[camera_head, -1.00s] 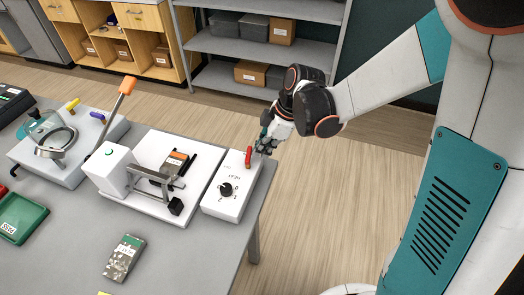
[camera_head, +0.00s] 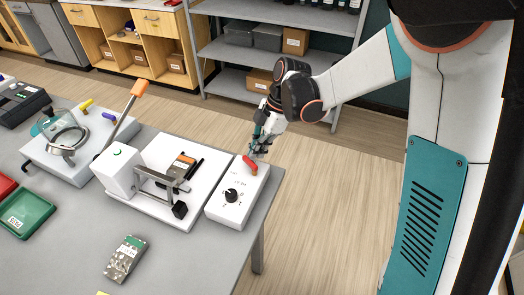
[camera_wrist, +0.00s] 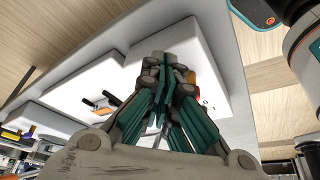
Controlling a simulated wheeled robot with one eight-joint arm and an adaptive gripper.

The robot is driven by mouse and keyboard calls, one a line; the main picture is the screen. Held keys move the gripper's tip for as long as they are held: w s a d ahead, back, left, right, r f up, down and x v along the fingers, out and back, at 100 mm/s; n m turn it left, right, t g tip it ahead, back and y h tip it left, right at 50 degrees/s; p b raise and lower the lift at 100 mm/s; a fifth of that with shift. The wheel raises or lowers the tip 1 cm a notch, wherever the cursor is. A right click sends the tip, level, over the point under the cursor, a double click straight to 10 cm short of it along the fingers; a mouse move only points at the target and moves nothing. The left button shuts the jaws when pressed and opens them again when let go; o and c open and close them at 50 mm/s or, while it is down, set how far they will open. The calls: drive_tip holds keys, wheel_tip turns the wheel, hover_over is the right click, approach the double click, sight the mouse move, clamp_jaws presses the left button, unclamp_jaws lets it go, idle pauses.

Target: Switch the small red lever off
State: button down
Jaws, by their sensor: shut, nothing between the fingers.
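The small red lever (camera_head: 250,164) stands at the far end of a white control box (camera_head: 228,211) in the head view, tilted up to the left. A black knob (camera_head: 231,195) sits nearer the front on the same box. My gripper (camera_head: 259,150) is shut and empty, its fingertips just behind and right of the lever; I cannot tell whether they touch it. In the wrist view my gripper's teal fingers (camera_wrist: 165,65) are together over the white box (camera_wrist: 200,45), and they hide most of the lever; a small red-orange piece shows beside them.
Left of the box stands a white machine (camera_head: 125,172) with an orange-tipped handle (camera_head: 139,89). Shelves (camera_head: 235,50) stand behind; open floor lies right of the table.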

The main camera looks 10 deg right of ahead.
drive_tip(key=shift+a, duration=1)
drive_tip(key=shift+w, duration=0.1)
idle(0.4)
